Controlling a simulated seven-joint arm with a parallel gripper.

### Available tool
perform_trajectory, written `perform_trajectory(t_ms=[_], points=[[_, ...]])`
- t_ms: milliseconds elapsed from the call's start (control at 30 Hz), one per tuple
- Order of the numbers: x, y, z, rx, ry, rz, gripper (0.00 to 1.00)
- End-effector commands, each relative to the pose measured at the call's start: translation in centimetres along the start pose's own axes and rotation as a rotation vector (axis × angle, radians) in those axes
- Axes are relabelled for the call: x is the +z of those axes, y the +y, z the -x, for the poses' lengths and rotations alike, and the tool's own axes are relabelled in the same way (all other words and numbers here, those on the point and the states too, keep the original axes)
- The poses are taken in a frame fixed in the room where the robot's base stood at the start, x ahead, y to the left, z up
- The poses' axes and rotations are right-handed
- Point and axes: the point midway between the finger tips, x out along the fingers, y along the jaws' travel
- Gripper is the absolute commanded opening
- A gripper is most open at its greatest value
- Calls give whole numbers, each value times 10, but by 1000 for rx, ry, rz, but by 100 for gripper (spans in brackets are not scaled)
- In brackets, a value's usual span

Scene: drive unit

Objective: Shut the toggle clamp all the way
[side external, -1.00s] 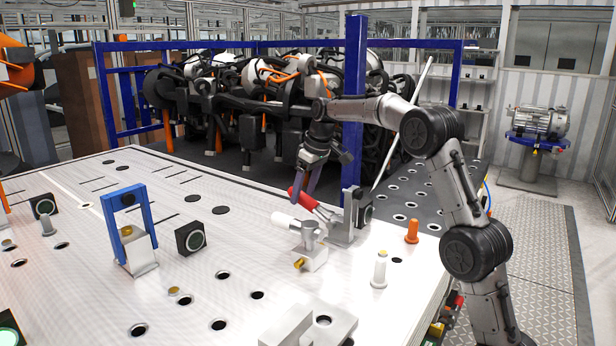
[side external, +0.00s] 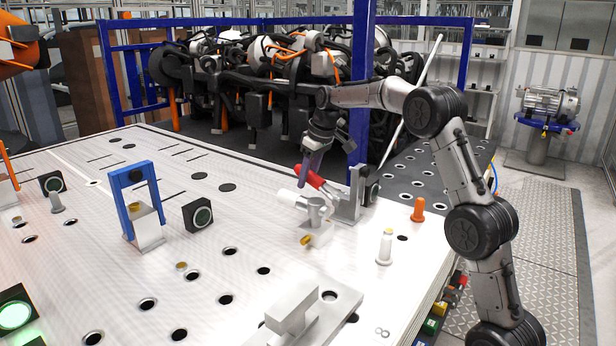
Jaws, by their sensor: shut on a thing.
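The toggle clamp stands near the right side of the white table, with a silver body (side external: 316,210), a red handle (side external: 310,179) and a white cylindrical part (side external: 288,197) pointing left. The red handle is tilted, its free end up and to the left. My gripper (side external: 308,176) comes down from above and is shut on the red handle near its upper end. Its fingers hide part of the handle. The exact contact is small and hard to make out.
A grey upright bracket (side external: 350,198) stands just right of the clamp. An orange peg (side external: 418,210) and a white peg (side external: 384,247) stand further right. A blue-framed fixture (side external: 133,203) and a black round-faced block (side external: 198,215) stand left. A grey block (side external: 292,310) lies in front.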

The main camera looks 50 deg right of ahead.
Motion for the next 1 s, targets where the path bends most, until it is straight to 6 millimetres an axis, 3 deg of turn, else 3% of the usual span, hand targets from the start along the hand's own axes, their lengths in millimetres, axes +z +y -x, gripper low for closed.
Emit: perform_trajectory(t_ms=[1000], points=[[9, 0, 42, 2, 3, 0, 15]])
